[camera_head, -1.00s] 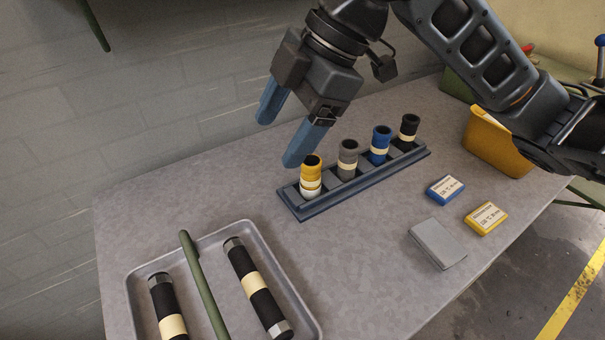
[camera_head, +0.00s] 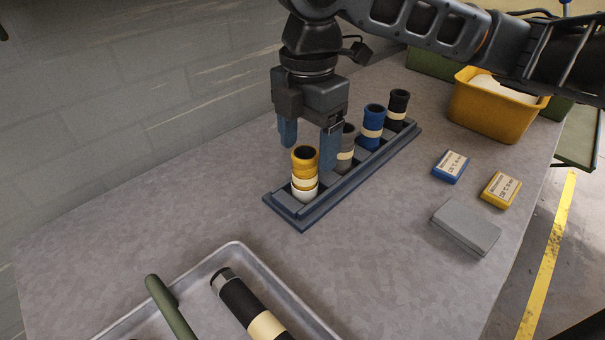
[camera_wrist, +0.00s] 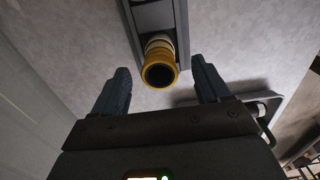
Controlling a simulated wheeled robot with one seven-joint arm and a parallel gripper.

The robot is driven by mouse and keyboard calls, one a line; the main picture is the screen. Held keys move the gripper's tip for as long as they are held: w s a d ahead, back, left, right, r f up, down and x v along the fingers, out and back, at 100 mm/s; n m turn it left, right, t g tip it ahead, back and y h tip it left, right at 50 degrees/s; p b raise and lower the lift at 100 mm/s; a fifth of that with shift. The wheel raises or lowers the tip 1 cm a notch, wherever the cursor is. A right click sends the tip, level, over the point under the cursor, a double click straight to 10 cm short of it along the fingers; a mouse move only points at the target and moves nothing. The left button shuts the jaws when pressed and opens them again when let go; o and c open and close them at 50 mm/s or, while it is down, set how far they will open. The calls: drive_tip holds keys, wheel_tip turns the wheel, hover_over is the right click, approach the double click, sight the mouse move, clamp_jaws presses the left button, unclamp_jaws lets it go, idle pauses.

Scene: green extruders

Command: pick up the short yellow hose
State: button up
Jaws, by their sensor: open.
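The short yellow hose (camera_head: 304,162) stands upright in the nearest slot of the dark blue rack (camera_head: 318,213). It has a cream band and a white lower end. My gripper (camera_head: 308,152) points down just above and behind it, with its blue fingers apart and empty. In the wrist view, the yellow hose (camera_wrist: 160,68) shows its open top ahead of the gap between the fingertips (camera_wrist: 161,84). The hose appears untouched. A grey hose (camera_head: 346,150), partly hidden by a finger, stands in the slot behind it.
A blue hose (camera_head: 371,127) and a black hose (camera_head: 397,108) stand farther along the rack. A metal tray (camera_head: 238,249) lies in front. A yellow bin (camera_head: 496,108), blue box (camera_head: 450,166), yellow box (camera_head: 501,189) and grey block (camera_head: 466,227) are to the right.

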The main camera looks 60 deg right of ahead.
sight(305, 163)
drive_tip(key=f, duration=0.4)
drive_tip(key=shift+w+a+f, duration=0.1)
drive_tip(key=shift+a+f, duration=0.05)
drive_tip(key=shift+a, duration=0.05)
drive_tip(key=c, duration=1.3)
drive_tip(key=shift+o, duration=0.2)
